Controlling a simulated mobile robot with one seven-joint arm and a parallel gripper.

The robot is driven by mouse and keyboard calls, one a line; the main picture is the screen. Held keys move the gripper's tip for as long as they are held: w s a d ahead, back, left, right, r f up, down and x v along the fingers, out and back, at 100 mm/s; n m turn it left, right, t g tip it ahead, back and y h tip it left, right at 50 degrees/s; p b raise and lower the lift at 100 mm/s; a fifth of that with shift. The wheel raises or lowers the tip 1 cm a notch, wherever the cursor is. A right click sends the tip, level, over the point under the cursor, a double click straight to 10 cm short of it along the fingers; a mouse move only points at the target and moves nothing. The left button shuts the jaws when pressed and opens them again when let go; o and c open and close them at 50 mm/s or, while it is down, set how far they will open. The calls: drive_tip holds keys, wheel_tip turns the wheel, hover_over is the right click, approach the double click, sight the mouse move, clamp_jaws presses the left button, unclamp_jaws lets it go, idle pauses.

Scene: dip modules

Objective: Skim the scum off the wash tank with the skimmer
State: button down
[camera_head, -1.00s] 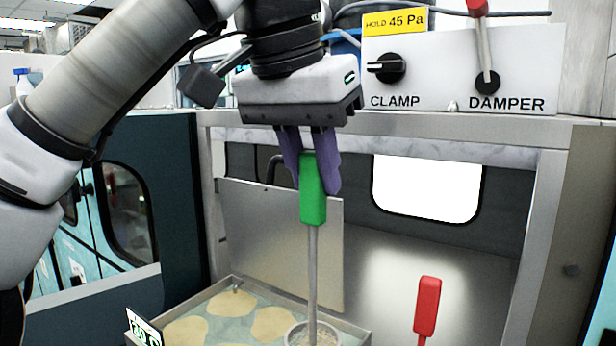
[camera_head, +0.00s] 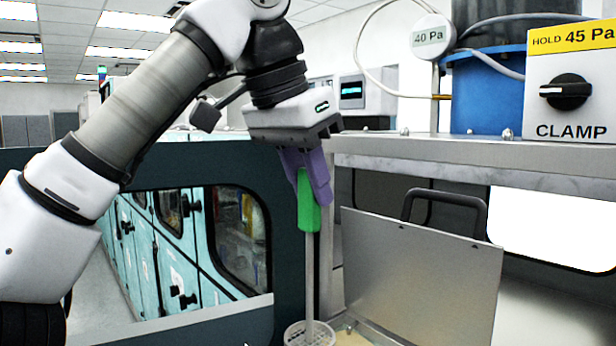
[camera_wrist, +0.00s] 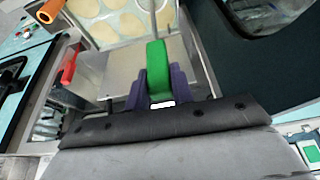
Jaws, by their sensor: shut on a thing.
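My gripper (camera_head: 309,190) is shut on the green handle of the skimmer (camera_head: 308,212), which hangs nearly upright with its shaft down. Its round perforated basket (camera_head: 308,334) is at the bottom edge of the head view, by the left corner of the wash tank (camera_head: 352,326). I cannot tell what the basket holds or its exact height. The wrist view also shows my gripper (camera_wrist: 160,88) around the green handle (camera_wrist: 157,58). Pale round scum patches (camera_wrist: 92,32) lie on the tank's liquid at the top of that view. The basket is out of the wrist view.
An upright metal plate (camera_head: 420,275) with a black handle (camera_head: 445,200) stands behind the tank. A dark panel with a window (camera_head: 238,232) is at the left. A red-handled tool (camera_wrist: 69,66) and an orange handle (camera_wrist: 50,10) show in the wrist view. A CLAMP knob (camera_head: 566,91) sits above.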

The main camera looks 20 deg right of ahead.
sight(304, 225)
drive_tip(key=shift+f+b, duration=0.9)
drive_tip(key=shift+f, duration=2.85)
drive_tip(key=s+d, duration=0.3)
drive_tip(key=s, duration=0.5)
drive_tip(key=s+d+p, duration=0.1)
drive_tip(key=s+d, duration=0.2)
drive_tip(key=s, duration=0.6)
drive_tip(key=shift+p, duration=0.4)
drive_tip(key=shift+d, duration=0.2)
drive_tip(key=shift+w+d, duration=0.45)
drive_tip(key=shift+d, duration=0.85)
drive_tip(key=shift+w+d, duration=0.45)
drive_tip(key=shift+d, duration=0.8)
drive_tip(key=shift+w+d, duration=0.45)
drive_tip(key=shift+d, duration=0.85)
drive_tip(key=shift+w+a, duration=0.1)
drive_tip(key=shift+w, duration=0.05)
